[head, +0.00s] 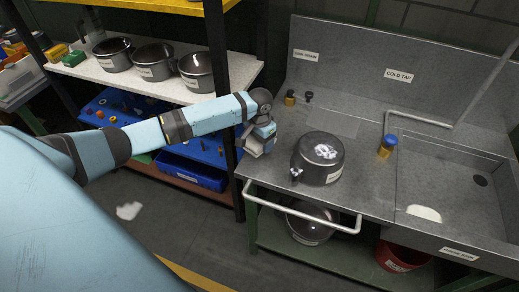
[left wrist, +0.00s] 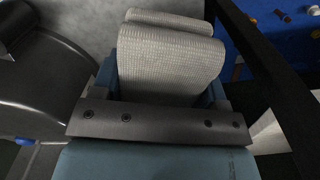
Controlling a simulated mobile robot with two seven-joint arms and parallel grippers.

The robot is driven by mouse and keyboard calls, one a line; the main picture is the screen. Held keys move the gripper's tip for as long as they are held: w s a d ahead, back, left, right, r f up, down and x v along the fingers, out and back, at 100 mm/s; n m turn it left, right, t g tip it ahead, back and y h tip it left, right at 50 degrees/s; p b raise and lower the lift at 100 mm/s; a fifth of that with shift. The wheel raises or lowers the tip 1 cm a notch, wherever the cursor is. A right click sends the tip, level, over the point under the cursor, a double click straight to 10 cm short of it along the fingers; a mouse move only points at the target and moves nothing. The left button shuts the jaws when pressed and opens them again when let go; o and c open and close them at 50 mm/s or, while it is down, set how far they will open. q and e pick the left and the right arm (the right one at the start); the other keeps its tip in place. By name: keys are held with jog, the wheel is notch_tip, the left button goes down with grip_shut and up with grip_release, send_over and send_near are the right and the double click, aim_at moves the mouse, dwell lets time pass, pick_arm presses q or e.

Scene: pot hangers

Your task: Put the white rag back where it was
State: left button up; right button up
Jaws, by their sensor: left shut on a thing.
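In the left wrist view the left gripper (left wrist: 165,95) is shut on a folded, pale grey-white woven cloth, which I take to be the white rag (left wrist: 170,55). The cloth stands out beyond the blue fingers. In the head view the cloth is hard to make out against the gripper. My right gripper is not in view.
A rail (head: 300,209) runs along the counter front. Pots (head: 155,62) stand on the left shelf, beside a black post (head: 219,60).

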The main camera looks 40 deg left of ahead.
pick_arm(q)
notch_tip(320, 180, down, 5)
jog(key=shift+r, duration=0.2)
jog(key=shift+f, duration=0.1)
jog(key=o, duration=1.1)
jog(key=shift+f, duration=0.15)
jog(key=shift+r, duration=0.55)
notch_tip(320, 180, up, 11)
jog(key=shift+r, duration=0.15)
